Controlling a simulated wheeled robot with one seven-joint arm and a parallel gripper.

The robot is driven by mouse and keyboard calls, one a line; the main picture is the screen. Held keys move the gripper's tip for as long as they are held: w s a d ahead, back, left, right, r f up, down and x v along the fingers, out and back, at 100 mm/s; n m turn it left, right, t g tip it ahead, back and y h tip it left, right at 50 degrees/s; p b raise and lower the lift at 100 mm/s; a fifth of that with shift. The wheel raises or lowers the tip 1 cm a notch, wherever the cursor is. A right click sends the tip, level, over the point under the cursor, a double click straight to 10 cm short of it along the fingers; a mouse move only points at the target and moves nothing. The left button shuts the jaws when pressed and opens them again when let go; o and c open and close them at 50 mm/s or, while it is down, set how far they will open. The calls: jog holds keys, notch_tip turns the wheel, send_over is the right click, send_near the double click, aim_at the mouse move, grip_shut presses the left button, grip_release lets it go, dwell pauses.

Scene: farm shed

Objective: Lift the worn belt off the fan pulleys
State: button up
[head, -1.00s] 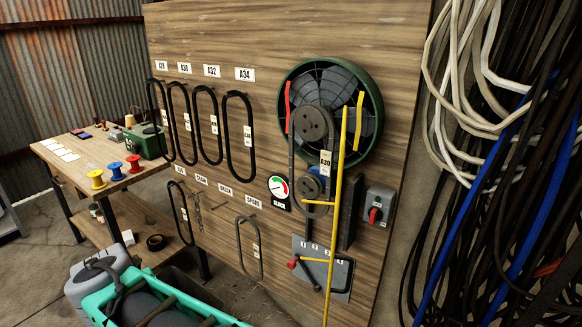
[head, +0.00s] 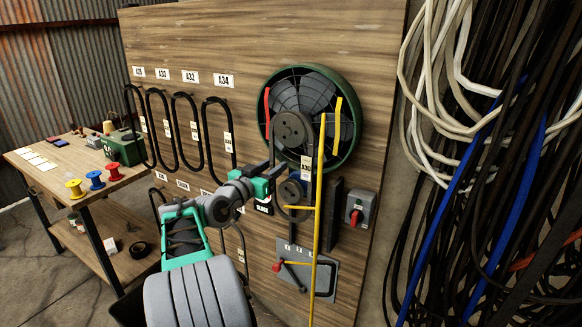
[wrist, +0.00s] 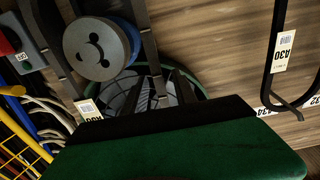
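The worn belt (head: 307,176) is a dark loop with an A30 tag, running around the large grey fan pulley (head: 293,131) and the smaller motor pulley (head: 291,194) below it. In the wrist view its strands (wrist: 149,48) run past the round grey pulley (wrist: 96,47), and the belt still looks seated. My gripper (head: 275,163) is just left of the belt's left strand, between the two pulleys. Its fingers overlap that strand in the head view, so contact is unclear.
A yellow upright bar (head: 318,215) stands in front of the belt's right side. The green fan housing (head: 350,140) surrounds the upper pulley. Spare belts (head: 205,135) hang at left. A red-knobbed lever plate (head: 310,275) sits below, and a switch box (head: 360,207) at right.

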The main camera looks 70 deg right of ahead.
jog(key=shift+c, duration=0.4)
grip_shut()
